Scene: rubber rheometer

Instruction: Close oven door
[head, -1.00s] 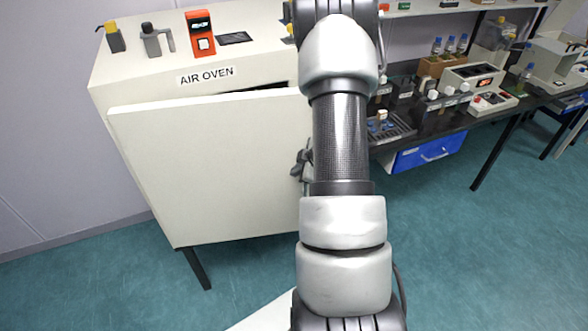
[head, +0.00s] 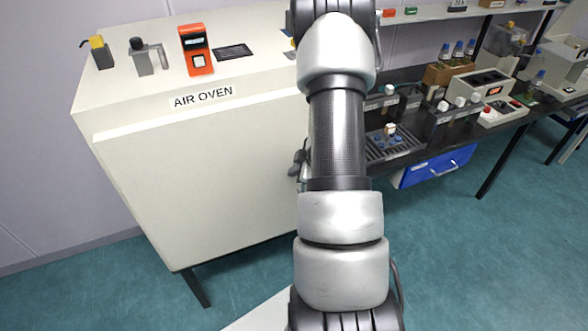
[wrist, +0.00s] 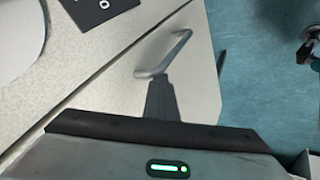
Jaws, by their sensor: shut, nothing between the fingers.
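The white oven door (head: 205,175) is the large front panel of the air oven (head: 135,92). In the head view it lies nearly flush with the oven front, with no wide gap along its top edge. In the wrist view a thin dark seam shows between door and body, and the grey metal door handle (wrist: 174,50) stands out from the door (wrist: 188,88). My gripper (wrist: 160,80) is shut and empty, its tip at the lower end of the handle; I cannot tell whether it touches. In the head view my arm hides most of the gripper and the door's right edge.
An orange device (head: 197,50) and small grey and yellow items stand on the oven top. To the right is a black bench (head: 425,155) with racks, bottles and instruments, and a blue drawer (head: 438,168) under it. The teal floor (head: 480,265) in front is clear.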

